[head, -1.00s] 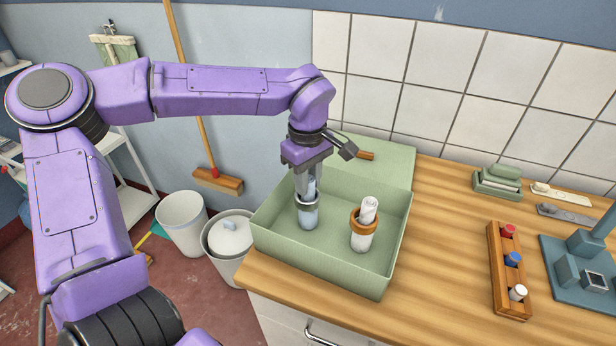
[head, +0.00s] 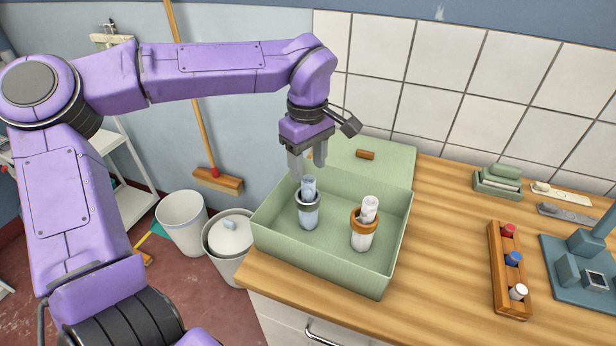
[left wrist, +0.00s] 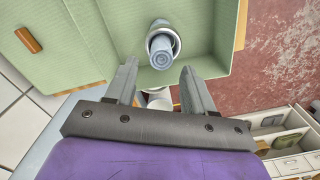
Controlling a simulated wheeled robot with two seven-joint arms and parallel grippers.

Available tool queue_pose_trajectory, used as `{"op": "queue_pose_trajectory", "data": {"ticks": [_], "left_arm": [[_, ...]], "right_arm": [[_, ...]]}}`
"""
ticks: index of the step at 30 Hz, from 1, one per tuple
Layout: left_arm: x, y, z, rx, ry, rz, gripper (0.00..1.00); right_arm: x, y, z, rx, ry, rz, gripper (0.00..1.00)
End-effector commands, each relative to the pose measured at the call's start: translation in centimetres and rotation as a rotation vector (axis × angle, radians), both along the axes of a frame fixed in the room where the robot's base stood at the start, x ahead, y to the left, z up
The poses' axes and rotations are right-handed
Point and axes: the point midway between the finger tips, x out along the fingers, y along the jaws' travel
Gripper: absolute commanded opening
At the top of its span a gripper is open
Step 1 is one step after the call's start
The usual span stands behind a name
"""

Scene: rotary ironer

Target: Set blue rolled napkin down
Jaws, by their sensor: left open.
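The blue rolled napkin (head: 309,213) stands upright in the left part of the green box (head: 335,273), with a grey ring around its middle. It also shows from above in the left wrist view (left wrist: 161,49). My left gripper (head: 308,172) is open and empty above the napkin, its fingertips apart from it. In the left wrist view the two fingers (left wrist: 157,75) are spread, with the napkin beyond them. A white rolled napkin (head: 361,238) with an orange-brown ring stands in the same box to the right. My right gripper is not in view.
The box's green lid (head: 390,160) with a wooden handle lies behind the box. A wooden rack (head: 495,262) with several coloured spools and a blue-grey device (head: 562,255) stand on the right of the counter. The wood between is clear. Bins stand on the floor at left.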

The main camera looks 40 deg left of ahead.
Motion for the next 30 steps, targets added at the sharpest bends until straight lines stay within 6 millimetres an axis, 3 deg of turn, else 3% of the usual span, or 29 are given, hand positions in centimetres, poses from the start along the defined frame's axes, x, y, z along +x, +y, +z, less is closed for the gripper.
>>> {"op": "queue_pose_trajectory", "data": {"ticks": [6, 10, 30], "left_arm": [[0.0, 0.0, 5.4, 0.000, -0.002, 0.001, 0.53], [0.0, 0.1, 7.1, -0.001, 0.001, 0.001, 0.53], [0.0, 0.0, 7.6, -0.001, 0.001, 0.000, 0.53]], "right_arm": [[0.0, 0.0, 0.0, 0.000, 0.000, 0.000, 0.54], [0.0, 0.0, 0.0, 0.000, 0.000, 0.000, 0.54], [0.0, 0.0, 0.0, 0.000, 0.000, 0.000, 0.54]]}}
